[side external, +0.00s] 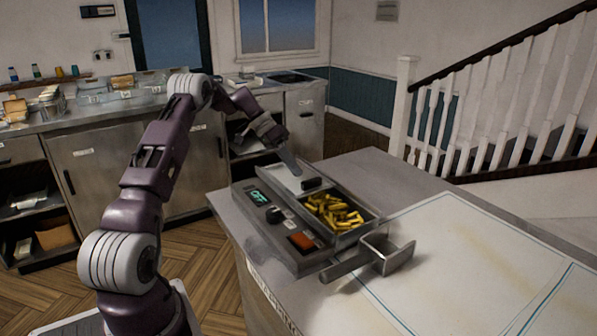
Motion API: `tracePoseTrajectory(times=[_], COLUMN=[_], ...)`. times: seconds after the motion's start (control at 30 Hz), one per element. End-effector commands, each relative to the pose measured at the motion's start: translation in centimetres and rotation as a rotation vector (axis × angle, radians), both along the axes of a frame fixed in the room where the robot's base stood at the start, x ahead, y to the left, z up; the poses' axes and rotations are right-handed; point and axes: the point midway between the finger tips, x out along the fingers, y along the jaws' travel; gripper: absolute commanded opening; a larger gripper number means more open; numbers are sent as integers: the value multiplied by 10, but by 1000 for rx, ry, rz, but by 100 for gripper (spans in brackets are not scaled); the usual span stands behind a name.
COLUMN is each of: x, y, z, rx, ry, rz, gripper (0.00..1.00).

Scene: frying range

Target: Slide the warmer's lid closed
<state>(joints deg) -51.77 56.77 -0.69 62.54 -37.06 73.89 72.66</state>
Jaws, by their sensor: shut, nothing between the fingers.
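The warmer (277,240) is a grey metal box on the counter with a control panel on its near-left side. Its lid (293,178) is a flat pale panel at the far end, with a dark handle block (312,183) near its edge. The lid leaves the near part of the warmer uncovered, and yellow fries (333,210) show in the open bay. My gripper (294,172) is shut and empty, pointing down at the lid just behind the handle. Whether its tips touch the lid or the handle, I cannot tell.
A metal scoop (383,254) with a handle to the left lies in front of the warmer. The panel has a lit display (261,196), a dark knob (274,214) and an orange switch (302,241). Pale mats (470,265) cover the counter to the right.

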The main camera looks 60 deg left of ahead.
Motion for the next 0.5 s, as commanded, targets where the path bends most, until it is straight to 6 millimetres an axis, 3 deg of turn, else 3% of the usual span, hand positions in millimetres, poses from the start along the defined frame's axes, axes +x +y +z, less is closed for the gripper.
tracePoseTrajectory(times=[0.2,0.5], x=[0,0], y=[-25,-27], z=[1,1], rx=[0,1], ry=[0,0], rz=[-1,0], gripper=[0,0])
